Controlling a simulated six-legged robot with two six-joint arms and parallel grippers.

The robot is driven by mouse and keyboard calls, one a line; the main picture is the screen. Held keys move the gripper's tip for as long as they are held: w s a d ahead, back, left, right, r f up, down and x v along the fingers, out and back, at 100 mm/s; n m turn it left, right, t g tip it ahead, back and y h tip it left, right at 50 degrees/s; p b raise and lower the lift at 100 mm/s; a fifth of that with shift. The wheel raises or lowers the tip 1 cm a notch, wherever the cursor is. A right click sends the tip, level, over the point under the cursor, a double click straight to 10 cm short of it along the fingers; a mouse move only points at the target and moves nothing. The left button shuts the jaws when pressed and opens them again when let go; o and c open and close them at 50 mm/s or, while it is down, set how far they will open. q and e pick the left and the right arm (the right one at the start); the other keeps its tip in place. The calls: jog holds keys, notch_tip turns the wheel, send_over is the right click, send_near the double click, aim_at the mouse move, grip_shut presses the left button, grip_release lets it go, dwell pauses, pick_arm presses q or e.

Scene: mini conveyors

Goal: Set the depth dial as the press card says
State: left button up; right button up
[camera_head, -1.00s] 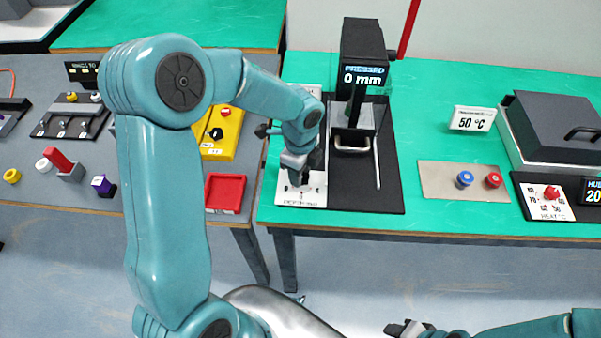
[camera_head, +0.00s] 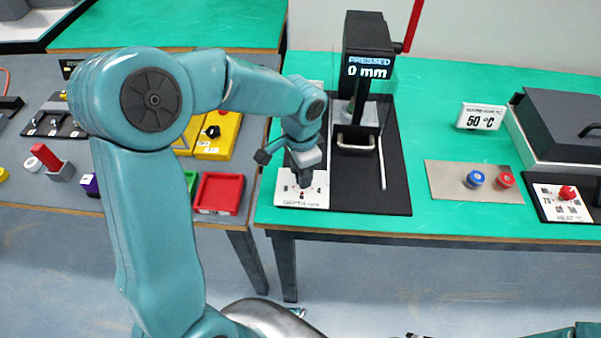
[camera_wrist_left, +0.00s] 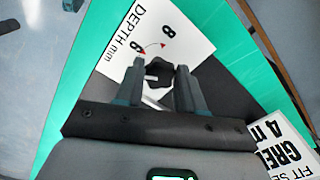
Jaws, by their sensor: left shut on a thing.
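The white depth panel (camera_head: 290,199), marked DEPTH, lies at the front left of the press base. My left gripper (camera_head: 305,184) points down over it. In the left wrist view, my left gripper (camera_wrist_left: 158,78) is shut on the black dial knob (camera_wrist_left: 158,70). The panel (camera_wrist_left: 185,22) there shows "DEPTH mm", digits and small red marks, but the dial's setting is unclear. A white card (camera_wrist_left: 285,145) at lower right reads "FIT SE", "GREE" and "4 m", cut off by the frame. The press display (camera_head: 368,68) reads PRESSED 0 mm. Only a sliver of my right gripper (camera_head: 416,335) shows.
The black press (camera_head: 368,35) with its red lever (camera_head: 413,25) stands behind the panel. A metal plate (camera_head: 450,190) with blue and red knobs lies to the right. A red tray (camera_head: 219,192) sits on the grey table at left.

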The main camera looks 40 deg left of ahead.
pick_arm(q)
jog(key=n+b, duration=0.1)
jog(key=n, duration=0.2)
jog(key=shift+w+d+r, duration=0.1)
jog(key=shift+w, duration=0.05)
jog(key=shift+r+n+b, duration=0.1)
jog(key=shift+n+b, duration=0.4)
jog(key=shift+n, duration=1.2)
jog(key=o, duration=0.8)
jog(key=shift+o, duration=1.2)
notch_tip(320, 180, up, 16)
jog(key=p, duration=0.2)
